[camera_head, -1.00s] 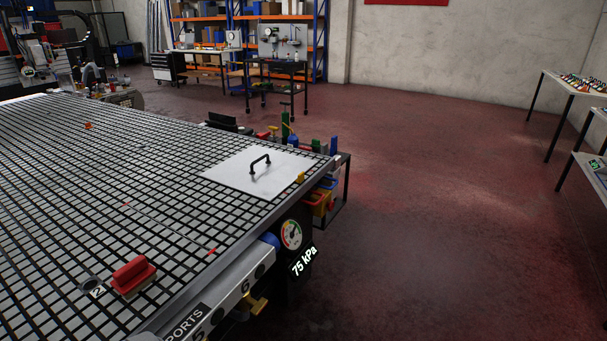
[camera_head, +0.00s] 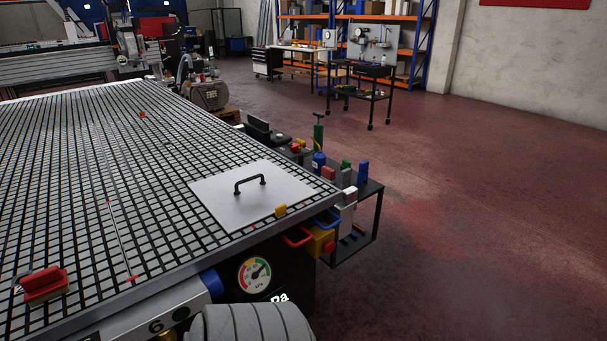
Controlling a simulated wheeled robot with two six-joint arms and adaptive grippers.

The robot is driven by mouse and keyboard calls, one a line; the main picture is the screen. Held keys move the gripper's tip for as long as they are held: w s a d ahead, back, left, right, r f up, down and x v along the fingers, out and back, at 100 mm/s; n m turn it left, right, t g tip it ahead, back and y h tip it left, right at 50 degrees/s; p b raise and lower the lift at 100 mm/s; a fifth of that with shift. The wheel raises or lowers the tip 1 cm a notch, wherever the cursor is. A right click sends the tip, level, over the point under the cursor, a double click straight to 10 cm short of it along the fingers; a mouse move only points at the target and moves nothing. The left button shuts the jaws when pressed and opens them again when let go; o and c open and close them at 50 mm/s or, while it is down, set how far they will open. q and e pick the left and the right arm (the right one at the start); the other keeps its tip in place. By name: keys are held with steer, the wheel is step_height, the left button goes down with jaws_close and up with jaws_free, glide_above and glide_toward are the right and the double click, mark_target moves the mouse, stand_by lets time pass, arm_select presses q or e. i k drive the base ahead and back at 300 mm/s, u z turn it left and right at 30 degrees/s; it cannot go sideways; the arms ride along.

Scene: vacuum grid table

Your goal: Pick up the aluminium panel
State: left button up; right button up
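The aluminium panel (camera_head: 228,208) is a flat, pale square sheet lying on the grid table (camera_head: 75,170) near its right corner. A black bar handle (camera_head: 250,184) stands up from the panel's middle. Neither gripper shows in this view.
A red-handled block (camera_head: 44,284) sits at the table's left front. A pressure gauge (camera_head: 254,275) is on the table's front side. A low black side stand (camera_head: 362,226) with bottles and blocks adjoins the right corner. Open red floor lies to the right.

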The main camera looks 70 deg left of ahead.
mark_target(240, 197)
steer(key=u, duration=0.2)
steer(key=i, duration=1.3)
steer(key=u, duration=1.2)
steer(key=i, duration=0.8)
steer(key=u, duration=1)
